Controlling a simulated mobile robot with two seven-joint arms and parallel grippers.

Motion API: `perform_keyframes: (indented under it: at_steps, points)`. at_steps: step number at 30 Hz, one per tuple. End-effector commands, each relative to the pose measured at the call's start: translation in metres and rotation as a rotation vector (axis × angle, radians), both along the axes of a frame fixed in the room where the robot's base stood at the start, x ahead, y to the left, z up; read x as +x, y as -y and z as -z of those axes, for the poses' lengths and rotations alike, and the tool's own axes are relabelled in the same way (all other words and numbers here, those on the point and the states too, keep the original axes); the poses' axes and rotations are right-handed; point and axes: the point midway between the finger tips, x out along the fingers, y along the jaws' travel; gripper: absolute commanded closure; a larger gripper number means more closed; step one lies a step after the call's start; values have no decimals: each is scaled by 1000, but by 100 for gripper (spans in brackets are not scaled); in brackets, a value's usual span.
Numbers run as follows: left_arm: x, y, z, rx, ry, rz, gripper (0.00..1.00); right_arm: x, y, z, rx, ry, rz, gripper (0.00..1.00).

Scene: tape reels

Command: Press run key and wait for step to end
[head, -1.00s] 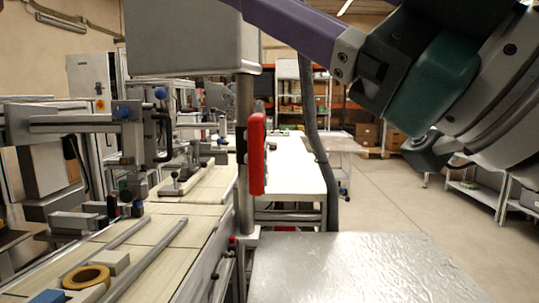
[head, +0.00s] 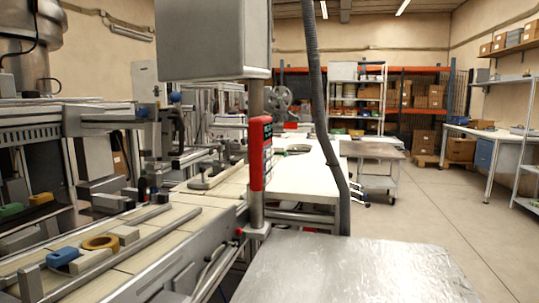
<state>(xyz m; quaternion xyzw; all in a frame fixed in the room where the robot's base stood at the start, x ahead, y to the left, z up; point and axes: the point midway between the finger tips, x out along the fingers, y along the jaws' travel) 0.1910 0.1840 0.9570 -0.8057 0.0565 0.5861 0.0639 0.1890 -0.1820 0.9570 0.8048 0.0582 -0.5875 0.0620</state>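A red control box (head: 257,160) is fixed to the upright metal post in the middle of the head view. Its dark face with small keys is seen at a steep angle, so I cannot tell which one is the run key. A yellow tape reel (head: 101,242) lies on the pale machine bed at the lower left. A blue block (head: 62,257) sits beside it. Neither of my grippers shows in this view.
A grey cabinet (head: 213,40) hangs above the control box. A dark hose (head: 327,130) hangs right of the post. A bare metal tabletop (head: 350,275) fills the lower middle. Open floor (head: 430,215) lies to the right, with a steel cart (head: 375,152) farther back.

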Motion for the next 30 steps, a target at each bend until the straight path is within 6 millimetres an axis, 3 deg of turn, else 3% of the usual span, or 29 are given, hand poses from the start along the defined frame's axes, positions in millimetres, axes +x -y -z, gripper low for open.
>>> perform_keyframes:
  at_steps: [5,18,30]
  points:
    - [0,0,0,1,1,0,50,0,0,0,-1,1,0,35]
    - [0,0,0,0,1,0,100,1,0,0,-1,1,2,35]
    - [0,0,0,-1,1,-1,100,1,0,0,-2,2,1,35]
